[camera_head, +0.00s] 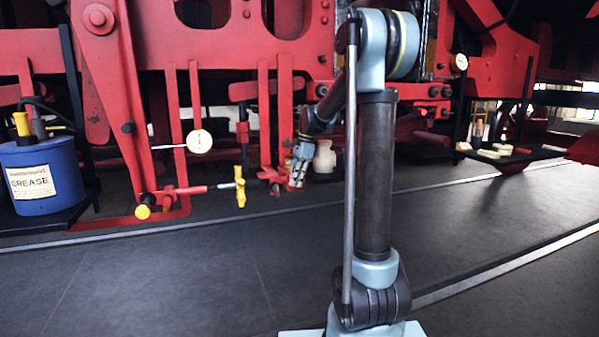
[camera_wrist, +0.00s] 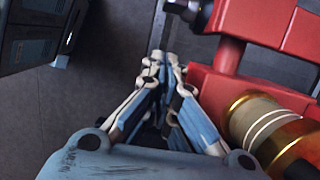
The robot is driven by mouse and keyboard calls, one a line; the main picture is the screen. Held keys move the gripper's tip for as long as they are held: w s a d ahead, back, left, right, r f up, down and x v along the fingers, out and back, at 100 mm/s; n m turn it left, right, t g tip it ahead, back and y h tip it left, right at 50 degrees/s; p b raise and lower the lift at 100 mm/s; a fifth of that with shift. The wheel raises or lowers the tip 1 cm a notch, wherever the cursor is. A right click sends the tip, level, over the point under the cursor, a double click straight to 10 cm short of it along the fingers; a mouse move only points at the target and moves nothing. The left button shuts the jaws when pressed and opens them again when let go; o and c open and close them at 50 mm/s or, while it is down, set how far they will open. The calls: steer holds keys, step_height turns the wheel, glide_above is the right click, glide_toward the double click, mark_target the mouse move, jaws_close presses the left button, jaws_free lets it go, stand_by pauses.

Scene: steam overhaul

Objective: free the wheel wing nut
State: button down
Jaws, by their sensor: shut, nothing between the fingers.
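A yellow wing-shaped piece (camera_head: 240,187) hangs upright on a rod below the red frame in the head view; it looks like the wing nut, but I cannot tell for sure. My gripper (camera_head: 293,184) is to the right of it, apart from it, beside the red parts. In the wrist view my gripper (camera_wrist: 161,62) has its fingers together with nothing held. No yellow wing nut shows in the wrist view. A dark rod end (camera_wrist: 184,9) shows just beyond the fingertips, at the top.
A red block (camera_wrist: 270,35) and a brass-ringed cylinder (camera_wrist: 265,130) are close right of my fingers. A yellow knob (camera_head: 143,211) and a round dial (camera_head: 199,141) are further left. A blue grease drum (camera_head: 42,177) stands far left. The dark floor (camera_head: 190,280) in front is clear.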

mark_target(277, 190)
steer(key=shift+s+a+r, duration=0.1)
steer(key=shift+s+a, duration=0.2)
steer(key=shift+a, duration=0.65)
steer(key=shift+s+a+r, duration=0.1)
steer(key=shift+s+a, duration=0.15)
steer(key=shift+a, duration=0.65)
steer(key=shift+d, duration=0.1)
